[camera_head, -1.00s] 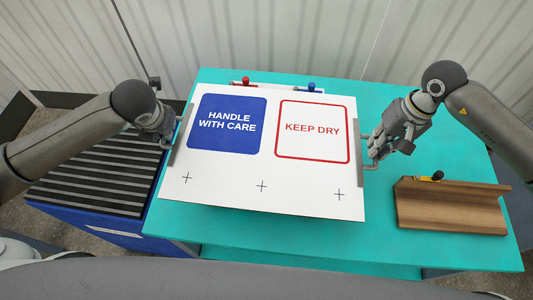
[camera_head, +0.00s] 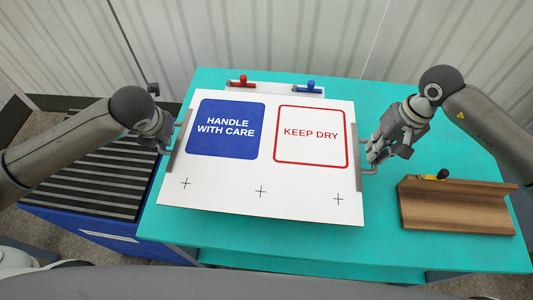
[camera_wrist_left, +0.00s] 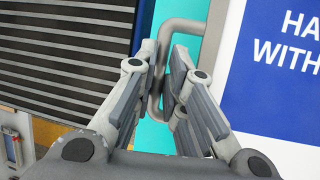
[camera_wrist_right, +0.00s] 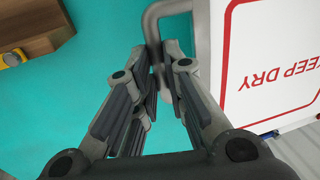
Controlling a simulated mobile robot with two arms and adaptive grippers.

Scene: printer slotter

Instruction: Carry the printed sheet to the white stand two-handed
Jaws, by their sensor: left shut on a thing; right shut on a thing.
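The printed sheet (camera_head: 262,172) is a white panel with a blue "HANDLE WITH CARE" block and a red-outlined "KEEP DRY" block. It spans between my arms, above the teal table. My left gripper (camera_head: 166,132) is shut on the grey handle at its left edge, also seen in the left wrist view (camera_wrist_left: 182,28). My right gripper (camera_head: 374,150) is shut on the right handle, which shows in the right wrist view (camera_wrist_right: 165,10). The white stand (camera_head: 277,89) seems to be the white piece behind the sheet's far edge, with red and blue knobs; the sheet hides the rest.
The teal table (camera_head: 440,150) is clear on the right, except for a brown wooden block (camera_head: 455,207) with a small yellow-black item (camera_head: 434,176) at it. A blue unit with a black ribbed top (camera_head: 95,185) stands at left. A pale corrugated wall rises behind.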

